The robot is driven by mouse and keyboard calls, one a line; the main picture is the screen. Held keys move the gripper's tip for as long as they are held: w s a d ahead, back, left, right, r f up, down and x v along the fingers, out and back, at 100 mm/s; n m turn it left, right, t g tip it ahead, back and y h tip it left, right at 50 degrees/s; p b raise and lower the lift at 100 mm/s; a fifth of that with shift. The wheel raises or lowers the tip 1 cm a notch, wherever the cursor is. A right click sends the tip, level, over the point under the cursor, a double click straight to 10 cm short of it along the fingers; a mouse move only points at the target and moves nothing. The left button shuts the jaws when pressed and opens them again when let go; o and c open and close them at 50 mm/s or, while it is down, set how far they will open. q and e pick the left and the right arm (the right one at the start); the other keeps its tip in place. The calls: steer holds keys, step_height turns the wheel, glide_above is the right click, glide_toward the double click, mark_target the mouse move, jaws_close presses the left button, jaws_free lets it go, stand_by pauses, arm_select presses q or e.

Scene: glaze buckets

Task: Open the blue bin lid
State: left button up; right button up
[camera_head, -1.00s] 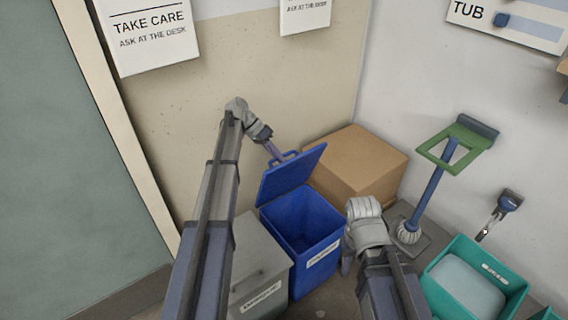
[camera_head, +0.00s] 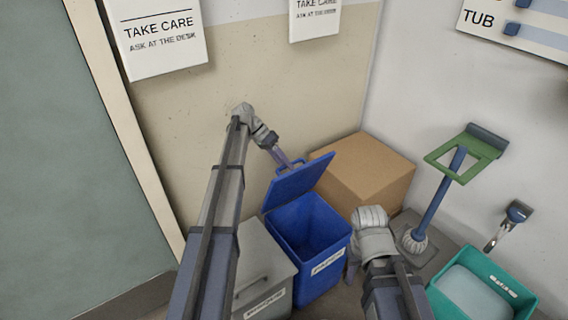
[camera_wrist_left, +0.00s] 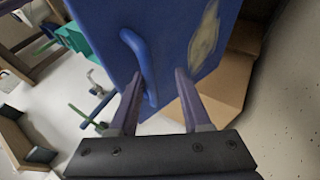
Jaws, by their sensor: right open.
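The blue bin (camera_head: 322,262) stands open in the head view, its dark inside showing. Its blue lid (camera_head: 299,183) is swung up and leans steeply back toward the wall. My left gripper (camera_head: 282,160) is at the lid's upper edge, by its handle. In the left wrist view the lid (camera_wrist_left: 175,35) fills the upper middle, and its bar handle (camera_wrist_left: 143,62) lies close to the left finger. The fingers (camera_wrist_left: 159,76) are apart, so the gripper is open. My right gripper (camera_head: 352,270) is open beside the bin's right side, its fingers partly hidden by the wrist.
A grey bin (camera_head: 262,255) stands directly left of the blue one. A cardboard box (camera_head: 372,170) sits behind to the right. The wall is close behind the lid.

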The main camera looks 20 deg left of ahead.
arm_select(q)
steer(key=shift+r, duration=0.1)
steer(key=p+v, duration=0.6)
steer(key=v, duration=0.1)
steer(key=shift+a+r, duration=0.2)
steer(key=shift+a, duration=0.1)
steer(key=shift+s+d, duration=0.1)
